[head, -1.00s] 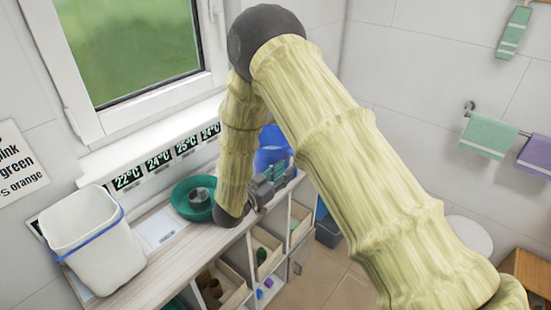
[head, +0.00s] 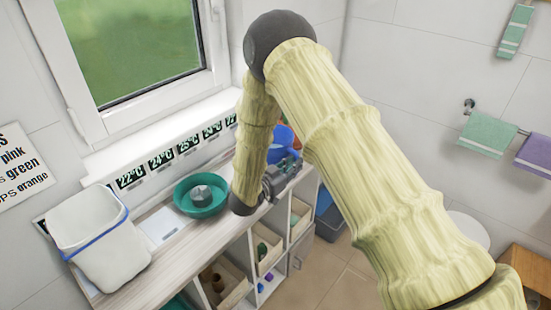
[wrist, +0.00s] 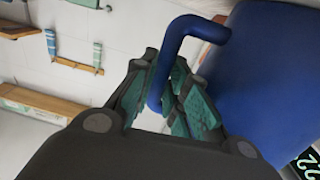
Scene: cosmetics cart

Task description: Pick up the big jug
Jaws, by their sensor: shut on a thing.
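The big jug (wrist: 265,80) is blue and fills the right side of the wrist view. Its bent blue handle (wrist: 195,30) runs down between my fingers. My gripper (wrist: 178,92) is shut on this handle, with green pads on both sides of it. In the head view the blue jug (head: 283,141) stands out only in part behind my arm, at the far end of the counter. My gripper (head: 284,173) is right beside it there. Whether the jug's base touches the counter is hidden.
A green bowl (head: 187,205) with a grey metal piece in it sits on the counter (head: 130,284). A white bin (head: 110,255) stands at the left. A window and wall are behind. Open shelves with trays are below. Towels hang at the right.

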